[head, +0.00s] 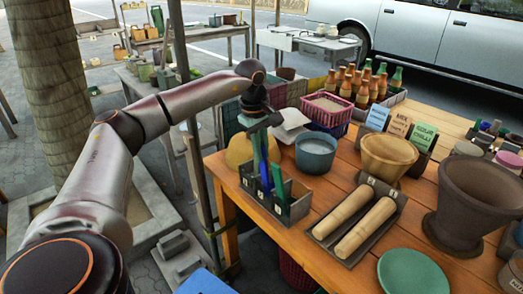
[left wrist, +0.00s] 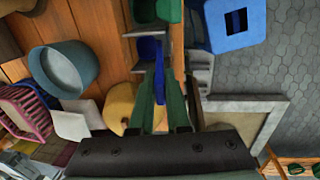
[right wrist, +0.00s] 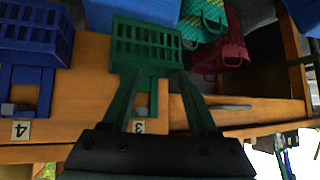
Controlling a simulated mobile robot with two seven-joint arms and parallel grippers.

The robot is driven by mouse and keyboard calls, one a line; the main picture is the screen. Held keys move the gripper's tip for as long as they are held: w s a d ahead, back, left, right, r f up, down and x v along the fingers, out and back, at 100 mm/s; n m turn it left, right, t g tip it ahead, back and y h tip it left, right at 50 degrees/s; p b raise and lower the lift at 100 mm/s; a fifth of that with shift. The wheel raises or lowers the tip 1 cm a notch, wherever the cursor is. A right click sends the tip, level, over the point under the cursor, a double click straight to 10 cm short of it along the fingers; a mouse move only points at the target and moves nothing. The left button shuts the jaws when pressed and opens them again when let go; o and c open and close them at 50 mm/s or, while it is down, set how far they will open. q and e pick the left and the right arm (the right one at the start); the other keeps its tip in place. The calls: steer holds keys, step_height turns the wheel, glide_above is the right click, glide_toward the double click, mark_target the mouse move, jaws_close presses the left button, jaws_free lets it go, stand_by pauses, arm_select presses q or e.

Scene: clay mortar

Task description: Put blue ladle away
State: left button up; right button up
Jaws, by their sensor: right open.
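The blue ladle (head: 264,165) stands upright over a grey divided holder (head: 298,209) at the table's left corner. Its lower end is inside or just behind the holder's front wall; I cannot tell if it touches the bottom. My left gripper (head: 258,122) is above it, pointing down. In the left wrist view the blue handle (left wrist: 160,84) shows between the fingers (left wrist: 163,78), which are close together on it. A green utensil (head: 278,181) stands in the holder beside it. My right gripper (right wrist: 158,76) is open and empty, in front of a green crate (right wrist: 145,45).
A blue-grey pot (head: 316,153), a tan bowl (head: 388,155), a tray with two rolling pins (head: 365,226) and a large brown pot (head: 474,205) crowd the table. A yellow rounded thing (head: 239,150) is behind the holder. A blue crate (right wrist: 35,35) is near my right gripper.

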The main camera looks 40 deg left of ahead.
arm_select(q)
steer(key=o, duration=0.4)
steer(key=shift+o, duration=0.4)
arm_select(e)
steer(key=shift+s+d+f, duration=0.15)
steer(key=shift+s+f, duration=0.05)
steer(key=shift+s, duration=0.05)
arm_select(q)
step_height(320, 180, up, 12)
steer(key=s+p, duration=0.1)
steer(key=shift+s+r, duration=0.2)
steer(key=shift+s, duration=0.15)
arm_select(e)
steer(key=shift+s+d+r, duration=0.2)
steer(key=shift+d+r, duration=0.05)
steer(key=shift+d, duration=0.15)
arm_select(q)
steer(key=shift+a, duration=0.1)
